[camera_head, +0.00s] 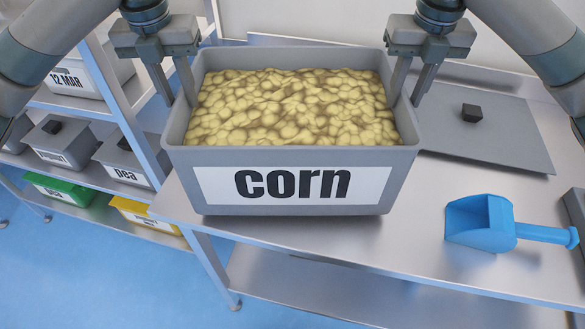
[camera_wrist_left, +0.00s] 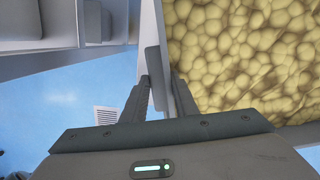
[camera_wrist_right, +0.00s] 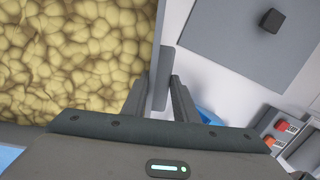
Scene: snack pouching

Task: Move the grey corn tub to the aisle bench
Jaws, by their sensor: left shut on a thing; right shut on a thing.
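The grey corn tub (camera_head: 400,165) is full of yellow corn and has a white "corn" label on its front. It is upright at the left end of the metal bench (camera_head: 310,240); whether it rests on the bench or hangs just above it I cannot tell. My left gripper (camera_head: 178,100) is shut on the tub's left wall, one finger inside and one outside, as the left wrist view (camera_wrist_left: 160,85) shows. My right gripper (camera_head: 408,98) is shut on the tub's right wall in the same way, seen in the right wrist view (camera_wrist_right: 162,85).
A blue scoop (camera_head: 485,222) lies on the bench at the right. A grey flat plate (camera_head: 485,125) with a small black block (camera_head: 471,113) lies behind it. A shelf rack (camera_head: 125,110) with several labelled tubs stands at the left. Blue floor (camera_head: 100,270) shows in front of it.

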